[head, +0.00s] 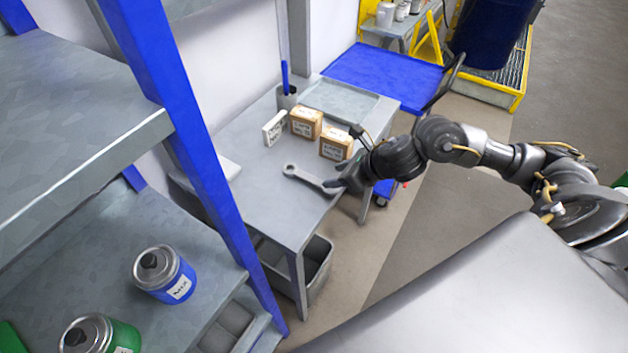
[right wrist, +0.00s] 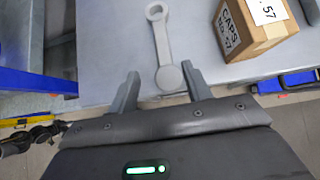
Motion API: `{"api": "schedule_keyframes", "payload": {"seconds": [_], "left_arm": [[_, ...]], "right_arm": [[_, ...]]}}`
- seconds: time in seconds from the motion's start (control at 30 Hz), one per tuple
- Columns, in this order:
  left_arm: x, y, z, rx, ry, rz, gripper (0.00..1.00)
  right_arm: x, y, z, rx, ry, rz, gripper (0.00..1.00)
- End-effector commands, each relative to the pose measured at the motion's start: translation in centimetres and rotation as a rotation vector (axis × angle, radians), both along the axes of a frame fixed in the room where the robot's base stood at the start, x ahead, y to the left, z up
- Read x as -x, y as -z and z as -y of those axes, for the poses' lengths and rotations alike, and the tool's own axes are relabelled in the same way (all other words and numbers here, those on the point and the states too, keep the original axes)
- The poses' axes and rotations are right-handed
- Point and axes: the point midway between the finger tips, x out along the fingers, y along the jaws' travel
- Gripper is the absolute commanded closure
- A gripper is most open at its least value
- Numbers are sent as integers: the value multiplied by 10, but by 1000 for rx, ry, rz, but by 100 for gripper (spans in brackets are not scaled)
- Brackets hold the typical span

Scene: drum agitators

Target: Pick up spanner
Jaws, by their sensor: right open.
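A grey spanner (head: 310,179) lies flat on the grey worktable (head: 235,203), near its edge closest to my right arm. In the right wrist view the spanner (right wrist: 161,45) points away from me, with its near end between the fingertips. My right gripper (head: 343,182) is at the table edge, at the near end of the spanner. In the right wrist view its two fingers (right wrist: 160,84) are apart, one on each side of the spanner's near end, with gaps showing. Whether they are level with the spanner is unclear. My left gripper is not in view.
Cardboard boxes (head: 335,143) stand just behind the spanner; one shows close on the right in the right wrist view (right wrist: 250,25). A white block (head: 275,128) and a pen cup (head: 287,97) stand further back. A blue shelf post (head: 185,125) rises at left, beside paint cans (head: 164,273).

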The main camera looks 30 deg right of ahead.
Motion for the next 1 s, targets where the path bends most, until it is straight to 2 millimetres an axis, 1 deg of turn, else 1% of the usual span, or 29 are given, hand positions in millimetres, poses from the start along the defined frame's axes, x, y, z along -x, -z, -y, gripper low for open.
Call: {"api": "schedule_keyframes", "payload": {"seconds": [0.1,0.2,0.47,0.67,0.8,1.0], "left_arm": [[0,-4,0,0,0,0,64],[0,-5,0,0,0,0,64],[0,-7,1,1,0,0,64],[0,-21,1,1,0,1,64],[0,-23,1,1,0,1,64],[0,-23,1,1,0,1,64]], "right_arm": [[-12,13,-8,-5,1,-3,51],[-18,21,-11,-4,3,-2,51],[-23,27,-13,-3,4,-3,51],[-40,46,-18,-6,6,-4,51],[-51,59,-24,-5,4,-2,51],[-54,64,-26,-1,1,-1,51]]}}
